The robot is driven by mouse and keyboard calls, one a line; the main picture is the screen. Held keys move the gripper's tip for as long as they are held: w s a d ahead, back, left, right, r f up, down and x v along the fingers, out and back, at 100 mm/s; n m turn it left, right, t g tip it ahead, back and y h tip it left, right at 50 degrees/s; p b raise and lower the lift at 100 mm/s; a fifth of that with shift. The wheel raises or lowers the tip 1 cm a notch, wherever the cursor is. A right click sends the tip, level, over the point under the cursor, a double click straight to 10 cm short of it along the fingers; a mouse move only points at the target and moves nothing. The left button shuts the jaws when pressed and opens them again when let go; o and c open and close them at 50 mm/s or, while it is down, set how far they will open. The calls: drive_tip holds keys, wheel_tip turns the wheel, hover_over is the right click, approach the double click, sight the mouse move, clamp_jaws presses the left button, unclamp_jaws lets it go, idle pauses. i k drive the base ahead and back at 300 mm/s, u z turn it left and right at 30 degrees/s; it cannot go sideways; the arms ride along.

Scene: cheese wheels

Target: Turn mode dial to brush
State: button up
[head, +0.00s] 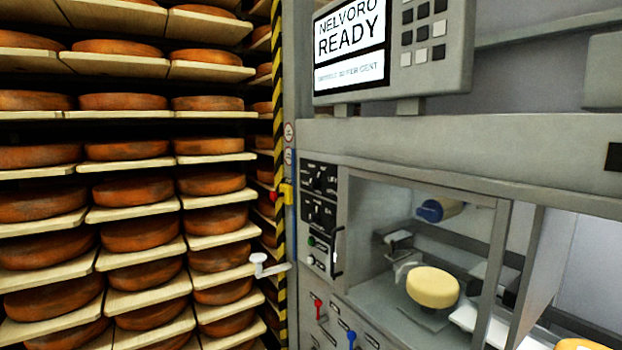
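A black control panel (319,195) is set in the grey machine front, left of the window. It carries an upper dial (320,179) and a lower dial (318,212), each with small white markings. The labels are too small to read, so I cannot tell which dial is the mode dial or where either points. Below them a smaller panel has a green button (312,241) and small knobs. My gripper is not in view.
A pale handle (269,267) sticks out left of the panel, near a yellow box (287,194). Red (319,308) and blue (351,338) levers sit below. A pale cheese wheel (433,287) is behind the window. Shelves of brown cheese wheels (140,235) fill the left. A screen (350,45) reads READY.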

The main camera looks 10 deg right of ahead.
sight(315, 181)
drive_tip(key=u, duration=0.45)
drive_tip(key=i, duration=1.2)
drive_tip(key=u, duration=1.1)
drive_tip(key=i, duration=0.2)
drive_tip(key=z, duration=0.05)
